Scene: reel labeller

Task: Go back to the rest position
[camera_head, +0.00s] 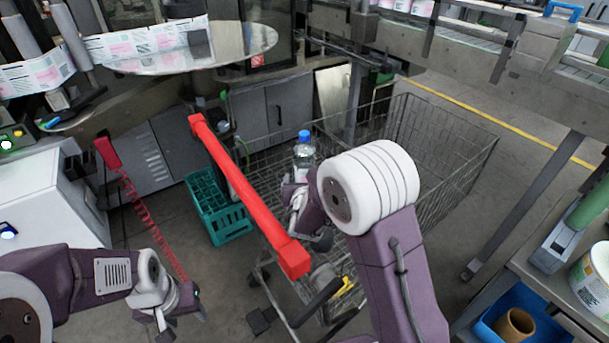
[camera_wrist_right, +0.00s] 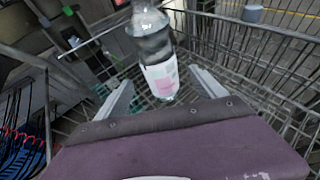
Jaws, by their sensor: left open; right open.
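My right gripper (camera_wrist_right: 160,92) is open in the right wrist view, with its two fingers spread apart. A clear bottle with a pink and white label (camera_wrist_right: 161,75) stands beyond and between the fingertips, with no finger seen touching it. In the head view the blue-capped bottle (camera_head: 304,150) shows just above my right gripper (camera_head: 297,200), partly hidden by my right wrist. My left gripper (camera_head: 176,303) is low at the left of the head view, empty, near the floor area in front of the white cabinet.
A wire shopping cart (camera_head: 455,160) with a red handle (camera_head: 245,190) surrounds the bottle's area. A teal crate (camera_head: 218,210) stands on the floor left of it. A conveyor (camera_head: 450,50) runs along the back right. A workbench with a blue bin (camera_head: 490,330) is at right.

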